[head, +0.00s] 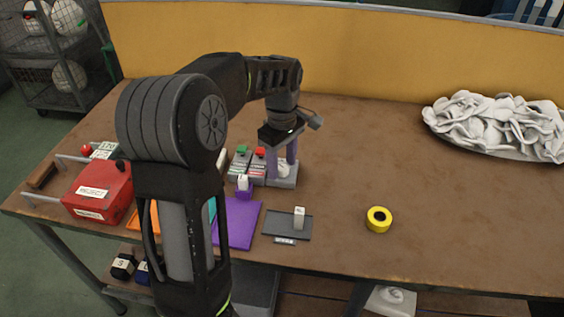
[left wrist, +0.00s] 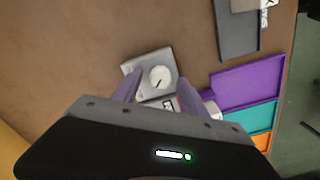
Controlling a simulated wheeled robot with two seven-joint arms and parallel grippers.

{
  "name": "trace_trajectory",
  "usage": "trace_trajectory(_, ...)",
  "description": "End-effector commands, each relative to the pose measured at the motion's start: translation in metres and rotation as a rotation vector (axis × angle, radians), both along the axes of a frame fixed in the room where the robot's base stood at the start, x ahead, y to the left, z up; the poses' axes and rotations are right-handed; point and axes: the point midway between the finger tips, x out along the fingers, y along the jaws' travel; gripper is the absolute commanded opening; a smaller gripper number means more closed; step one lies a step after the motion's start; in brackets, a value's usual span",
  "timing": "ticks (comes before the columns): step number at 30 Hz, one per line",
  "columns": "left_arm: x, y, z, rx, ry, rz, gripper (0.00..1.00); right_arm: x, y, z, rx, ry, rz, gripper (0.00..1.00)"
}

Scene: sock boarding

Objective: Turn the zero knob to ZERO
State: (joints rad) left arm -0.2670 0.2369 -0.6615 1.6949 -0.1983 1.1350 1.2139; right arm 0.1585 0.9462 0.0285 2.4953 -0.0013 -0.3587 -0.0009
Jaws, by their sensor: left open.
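The zero knob (left wrist: 160,78) is a round white dial with a dark pointer mark on a light grey box (left wrist: 135,66). In the head view the knob (head: 284,170) shows low between the purple fingers, and its box (head: 285,182) sits on the table. My left gripper (head: 284,160) is open, pointing down over the box with a finger at each side of the knob. In the left wrist view its two purple fingers (left wrist: 154,92) are apart, with the knob just beyond them. I cannot tell whether they touch it. The knob's lettering is too small to read. My right gripper is not in view.
Boxes with a green button (head: 241,150) and a red button (head: 260,152) stand left of the knob box. Purple (head: 238,228) and dark grey (head: 272,226) trays lie in front. A yellow tape roll (head: 379,219) and white sock pile (head: 495,125) are at right. A red box (head: 98,192) stands left.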

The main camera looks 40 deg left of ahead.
Motion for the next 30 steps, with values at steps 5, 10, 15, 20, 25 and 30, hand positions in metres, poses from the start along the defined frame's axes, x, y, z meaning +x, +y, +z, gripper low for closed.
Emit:
trace_trajectory(5, -0.0001, 0.0001, 0.0002, 0.0, 0.0, 0.0, 0.47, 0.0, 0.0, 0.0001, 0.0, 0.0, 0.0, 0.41)
trace_trajectory(10, -0.0001, 0.0001, 0.0003, 0.0, 0.001, 0.0, 0.33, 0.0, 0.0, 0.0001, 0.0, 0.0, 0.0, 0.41)
trace_trajectory(15, -0.0001, 0.0001, 0.0004, 0.0, 0.001, 0.0, 0.19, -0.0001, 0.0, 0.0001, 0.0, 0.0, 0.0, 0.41)
trace_trajectory(20, 0.0, 0.0001, 0.0005, 0.0, 0.0, 0.0, 0.06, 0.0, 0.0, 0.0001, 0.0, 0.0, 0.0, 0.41)
trace_trajectory(25, 0.0, 0.0001, 0.0005, 0.0, 0.0, 0.0, 0.0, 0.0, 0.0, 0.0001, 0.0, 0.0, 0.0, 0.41)
trace_trajectory(30, 0.0, 0.0001, 0.0006, 0.0, 0.0, -0.001, 0.0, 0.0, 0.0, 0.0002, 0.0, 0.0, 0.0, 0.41)
